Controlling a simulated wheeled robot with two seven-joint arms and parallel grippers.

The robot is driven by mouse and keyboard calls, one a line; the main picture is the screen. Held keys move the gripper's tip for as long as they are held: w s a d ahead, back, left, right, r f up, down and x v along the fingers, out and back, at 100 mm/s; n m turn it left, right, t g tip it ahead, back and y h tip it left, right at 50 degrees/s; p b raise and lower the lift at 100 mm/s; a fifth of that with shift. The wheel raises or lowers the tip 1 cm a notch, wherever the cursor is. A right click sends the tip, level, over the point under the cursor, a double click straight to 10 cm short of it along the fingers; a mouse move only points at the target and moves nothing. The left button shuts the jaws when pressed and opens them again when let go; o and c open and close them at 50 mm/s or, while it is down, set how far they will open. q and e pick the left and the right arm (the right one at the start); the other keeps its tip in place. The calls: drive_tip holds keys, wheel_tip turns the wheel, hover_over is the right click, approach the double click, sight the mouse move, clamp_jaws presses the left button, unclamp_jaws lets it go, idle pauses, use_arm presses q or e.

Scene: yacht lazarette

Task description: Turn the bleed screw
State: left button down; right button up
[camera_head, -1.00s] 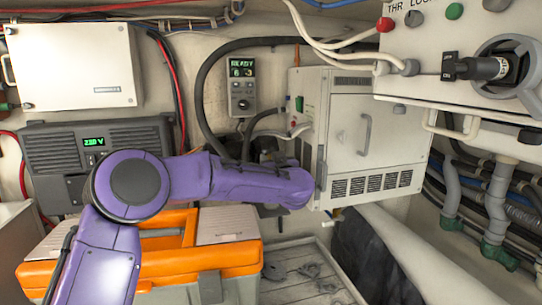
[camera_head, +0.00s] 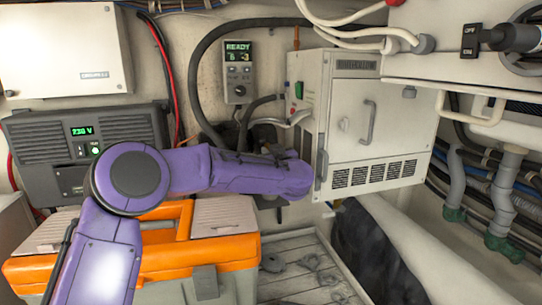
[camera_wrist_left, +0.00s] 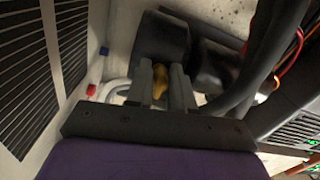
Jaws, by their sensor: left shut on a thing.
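The bleed screw looks like the small yellow piece (camera_wrist_left: 160,82) in the left wrist view, in front of dark cylindrical parts. My left gripper (camera_wrist_left: 161,88) has its two grey fingers on either side of it and is shut on it. How far the screw is turned cannot be told. In the head view my purple left arm reaches across to the left side of a white cabinet (camera_head: 345,125). The arm hides the fingers and the screw there. My right gripper is in neither view.
An orange-and-grey toolbox (camera_head: 226,250) stands below my left arm. A small wall display (camera_head: 239,58) reads READY. Black hoses (camera_head: 207,72) loop close to the arm. A dark heater-like unit (camera_head: 48,145) is at left. Wooden slats (camera_head: 300,285) show on the floor.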

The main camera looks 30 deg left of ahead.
use_arm(q)
drive_tip(key=shift+s+d+r+n+b, duration=0.1)
drive_tip(key=shift+n+b, duration=3.85)
drive_tip(key=shift+n, duration=1.7)
drive_tip(key=shift+s+d+r+n+b, duration=0.1)
drive_tip(key=shift+n+b, duration=3.85)
drive_tip(key=shift+n, duration=1.75)
drive_tip(key=shift+s+d+n+b, duration=0.1)
drive_tip(key=shift+n+b, duration=3.85)
drive_tip(key=shift+n, duration=1.7)
drive_tip(key=c, duration=1)
unclamp_jaws()
drive_tip(key=shift+r, duration=0.15)
drive_tip(key=shift+s, duration=0.1)
